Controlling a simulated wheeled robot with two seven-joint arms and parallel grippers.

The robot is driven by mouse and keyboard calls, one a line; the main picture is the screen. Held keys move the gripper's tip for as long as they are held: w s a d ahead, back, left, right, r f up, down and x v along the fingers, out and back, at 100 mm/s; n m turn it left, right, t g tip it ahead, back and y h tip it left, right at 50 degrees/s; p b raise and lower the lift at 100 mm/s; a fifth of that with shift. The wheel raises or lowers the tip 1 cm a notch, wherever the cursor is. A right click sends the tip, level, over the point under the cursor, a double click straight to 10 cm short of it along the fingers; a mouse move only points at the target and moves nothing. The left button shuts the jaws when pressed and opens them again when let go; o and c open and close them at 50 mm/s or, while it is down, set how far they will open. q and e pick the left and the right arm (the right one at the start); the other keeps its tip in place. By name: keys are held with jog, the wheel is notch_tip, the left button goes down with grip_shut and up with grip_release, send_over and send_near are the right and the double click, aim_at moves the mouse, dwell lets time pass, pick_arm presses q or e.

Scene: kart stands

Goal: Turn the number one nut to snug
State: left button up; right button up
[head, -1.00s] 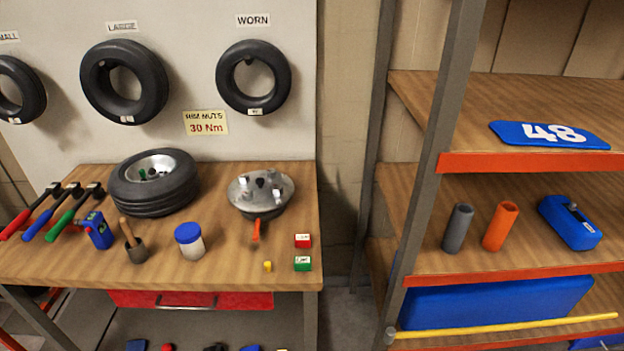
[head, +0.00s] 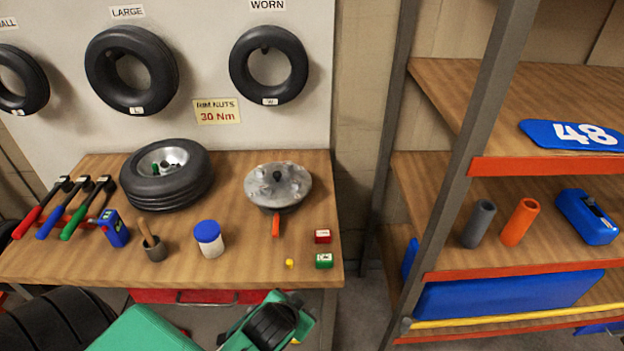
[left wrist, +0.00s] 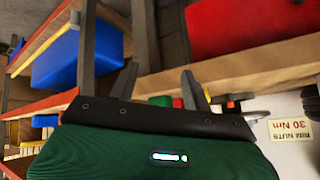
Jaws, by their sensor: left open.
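The rim (head: 262,178) is a round metal disc on a stand with an orange handle (head: 276,226), at the right of the bench. Small fittings stand on its face; I cannot read which is the number one nut. Three wrenches lie at the left of the bench: red (head: 36,212), blue (head: 60,214) and green (head: 84,214). A sign (head: 217,111) reads "RIM NUTS 30 Nm". In the left wrist view my left gripper (left wrist: 158,85) is open and empty, its fingers apart, low in front of the bench. My right gripper is not seen.
A shelf rack (head: 470,130) stands right.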

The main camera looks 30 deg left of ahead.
pick_arm(q)
jog(key=w+r+t, duration=0.1)
jog(key=w+r, duration=0.2)
jog(key=w+r+t, duration=0.2)
jog(key=w, duration=0.1)
jog(key=w+r+m+t, duration=0.1)
jog(key=w+r+t, duration=0.1)
jog(key=w+r, duration=0.1)
jog(key=shift+w+d+r, duration=0.2)
jog(key=shift+w+r, duration=0.15)
jog(key=shift+w, duration=0.25)
jog(key=w+d+r+m+t+h, duration=0.3)
jog(key=w+d+r+m+h, duration=0.25)
jog(key=r+m, duration=0.2)
jog(key=w+d+r+m+t+h, duration=0.3)
jog(key=w+d+r+m+h, duration=0.1)
jog(key=w+r+m+h, duration=0.3)
jog(key=m+g+y, duration=0.8)
jog(key=g+y, duration=0.3)
jog(key=g, duration=0.8)
send_near(296, 181)
notch_tip(296, 181, down, 8)
jog(key=p, duration=0.4)
jog(key=shift+w+r, duration=0.1)
jog(key=shift+r, duration=0.1)
jog(key=shift+f, duration=0.65)
